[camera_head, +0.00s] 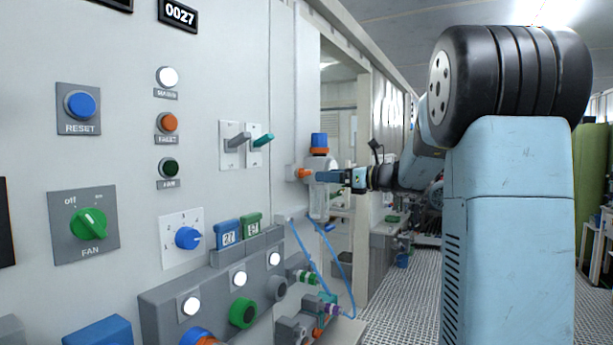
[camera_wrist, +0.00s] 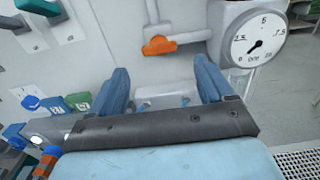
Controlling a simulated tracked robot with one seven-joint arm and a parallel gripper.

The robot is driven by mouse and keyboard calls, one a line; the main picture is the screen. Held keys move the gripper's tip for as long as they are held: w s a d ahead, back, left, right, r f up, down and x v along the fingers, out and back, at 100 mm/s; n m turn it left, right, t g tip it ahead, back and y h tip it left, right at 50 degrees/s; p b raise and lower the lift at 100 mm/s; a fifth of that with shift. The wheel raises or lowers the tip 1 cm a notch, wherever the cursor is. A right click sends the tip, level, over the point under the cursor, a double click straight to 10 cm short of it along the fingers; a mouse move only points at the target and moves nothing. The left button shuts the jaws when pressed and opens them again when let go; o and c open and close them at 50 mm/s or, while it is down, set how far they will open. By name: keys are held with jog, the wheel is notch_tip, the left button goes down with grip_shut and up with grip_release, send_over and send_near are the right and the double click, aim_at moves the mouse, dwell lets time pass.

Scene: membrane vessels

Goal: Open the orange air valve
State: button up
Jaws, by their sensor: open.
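The orange air valve handle (camera_wrist: 159,46) sits on a grey pipe at the wall in the wrist view, just beyond my fingertips and roughly midway between them. It lies crosswise there, with its pipe running up. In the head view the orange handle (camera_head: 305,173) shows beside my gripper (camera_head: 322,176), near the wall panel's right edge. My gripper (camera_wrist: 161,66) is open, with its two blue fingers apart and nothing between them. The fingers appear short of the handle; I cannot tell the exact gap.
A round dial gauge (camera_wrist: 252,38) stands close to the right of the valve. A blue-capped fitting with an orange ring (camera_head: 319,143) is just above my gripper. Levers (camera_head: 236,142), knobs and buttons cover the panel to the left. Blue hoses (camera_head: 305,250) hang below.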

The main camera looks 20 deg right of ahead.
aim_at(308, 174)
jog(key=x, duration=0.7)
jog(key=shift+w+a, duration=0.1)
jog(key=shift+a, duration=0.05)
jog(key=shift+c, duration=0.4)
